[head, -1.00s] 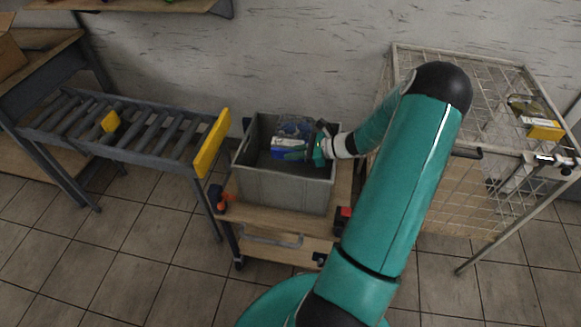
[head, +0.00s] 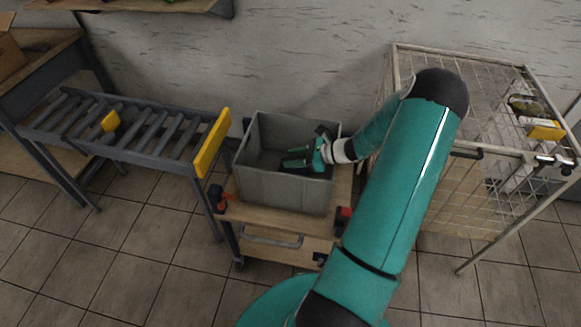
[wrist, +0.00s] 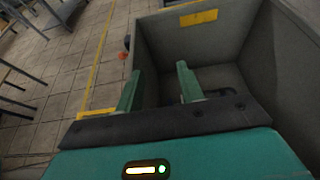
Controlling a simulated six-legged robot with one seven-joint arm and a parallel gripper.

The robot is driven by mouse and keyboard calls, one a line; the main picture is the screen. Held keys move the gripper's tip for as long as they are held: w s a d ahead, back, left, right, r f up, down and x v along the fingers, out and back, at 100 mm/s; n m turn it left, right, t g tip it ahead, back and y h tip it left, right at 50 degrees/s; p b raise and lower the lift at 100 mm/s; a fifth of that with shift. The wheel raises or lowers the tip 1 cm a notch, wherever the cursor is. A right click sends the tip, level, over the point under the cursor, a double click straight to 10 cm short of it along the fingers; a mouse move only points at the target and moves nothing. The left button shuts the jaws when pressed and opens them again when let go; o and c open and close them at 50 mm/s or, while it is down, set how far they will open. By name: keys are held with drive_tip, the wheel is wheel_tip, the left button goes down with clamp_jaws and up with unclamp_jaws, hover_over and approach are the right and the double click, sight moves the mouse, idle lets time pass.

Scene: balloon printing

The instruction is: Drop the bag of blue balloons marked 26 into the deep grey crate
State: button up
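The deep grey crate (head: 285,190) stands on a wooden-topped trolley in the head view. Its walls also show in the wrist view (wrist: 255,50). My gripper (head: 287,159) is over the crate, its fingers reaching inside the rim. In the wrist view my gripper's two green fingers (wrist: 158,75) are spread apart with nothing visible between them. The blue balloon bag is not visible in either current view. Part of the crate's floor is hidden by my gripper and the near wall.
The trolley (head: 275,220) carries the crate. A roller conveyor (head: 140,130) with a yellow end plate (head: 212,143) stands to the left.

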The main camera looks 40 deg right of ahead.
drive_tip(key=v, duration=1.3)
drive_tip(key=shift+s+d, duration=0.25)
drive_tip(key=shift+s, duration=0.05)
drive_tip(key=shift+r, duration=0.1)
drive_tip(key=w+a+r+n+g+h, duration=0.2)
drive_tip(key=a+r+n+g, duration=0.2)
drive_tip(key=a+r+n, duration=0.5)
drive_tip(key=w+a+r+n+g+h, duration=0.1)
drive_tip(key=a+r+n+g, duration=0.35)
drive_tip(key=a, duration=0.85)
drive_tip(key=s+a+r+n+t+h, duration=0.2)
drive_tip(key=s+a+r+n, duration=0.3)
drive_tip(key=a+n, duration=0.2)
drive_tip(key=s+a+r+n+t+h, duration=0.1)
drive_tip(key=s+a+r+n+h, duration=0.2)
drive_tip(key=s+a+r+n, duration=0.2)
drive_tip(key=a+r+n, duration=0.1)
drive_tip(key=a+n, duration=0.1)
drive_tip(key=a, duration=0.1)
drive_tip(key=shift+a+r+n+t, duration=0.3)
drive_tip(key=shift+a+n+t, duration=0.05)
